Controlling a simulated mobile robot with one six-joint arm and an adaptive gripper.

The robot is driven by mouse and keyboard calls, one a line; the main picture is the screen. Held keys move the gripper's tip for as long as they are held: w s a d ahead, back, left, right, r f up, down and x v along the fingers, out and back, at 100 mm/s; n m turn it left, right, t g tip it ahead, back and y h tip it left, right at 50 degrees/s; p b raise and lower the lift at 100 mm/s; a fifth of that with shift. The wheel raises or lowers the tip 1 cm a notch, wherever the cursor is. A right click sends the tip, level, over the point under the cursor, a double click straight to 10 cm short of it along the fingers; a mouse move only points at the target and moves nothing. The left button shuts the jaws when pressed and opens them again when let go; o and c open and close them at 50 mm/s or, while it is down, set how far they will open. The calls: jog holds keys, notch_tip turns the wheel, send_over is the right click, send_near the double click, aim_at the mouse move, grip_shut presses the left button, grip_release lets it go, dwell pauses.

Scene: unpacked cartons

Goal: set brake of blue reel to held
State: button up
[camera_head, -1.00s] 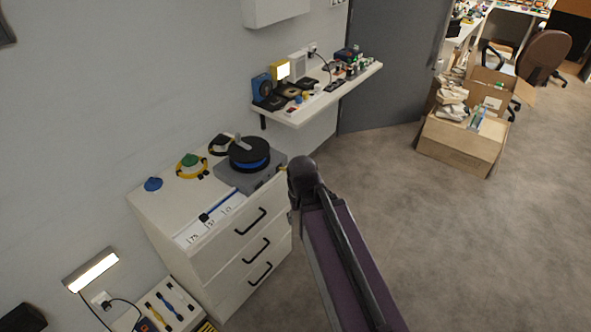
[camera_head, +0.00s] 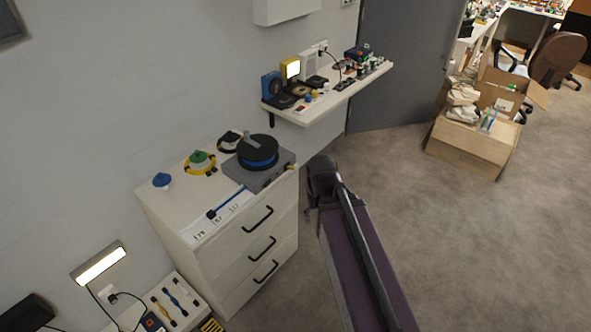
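The blue reel (camera_head: 259,155) is a black drum with blue cable wound on it. A blue cable (camera_head: 232,200) runs from the base towards the front left and ends in a black piece. A small yellow-orange part (camera_head: 291,167) shows at the base's right edge; I cannot tell whether it is the brake or how it is set. My arm's dark joint is just right of the base, apart from it in the picture. My gripper's fingers cannot be seen.
A green reel (camera_head: 199,159) with yellow cable, a blue knob-like piece (camera_head: 162,180) and another dark coil (camera_head: 230,141) stand on the cabinet (camera_head: 180,215). A loaded wall shelf (camera_head: 330,100) is behind. A cardboard box (camera_head: 470,145) stands at the right. The carpet between is clear.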

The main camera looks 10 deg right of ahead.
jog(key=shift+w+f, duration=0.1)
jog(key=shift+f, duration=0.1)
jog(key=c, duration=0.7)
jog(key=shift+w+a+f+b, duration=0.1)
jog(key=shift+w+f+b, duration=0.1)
jog(key=shift+b, duration=0.2)
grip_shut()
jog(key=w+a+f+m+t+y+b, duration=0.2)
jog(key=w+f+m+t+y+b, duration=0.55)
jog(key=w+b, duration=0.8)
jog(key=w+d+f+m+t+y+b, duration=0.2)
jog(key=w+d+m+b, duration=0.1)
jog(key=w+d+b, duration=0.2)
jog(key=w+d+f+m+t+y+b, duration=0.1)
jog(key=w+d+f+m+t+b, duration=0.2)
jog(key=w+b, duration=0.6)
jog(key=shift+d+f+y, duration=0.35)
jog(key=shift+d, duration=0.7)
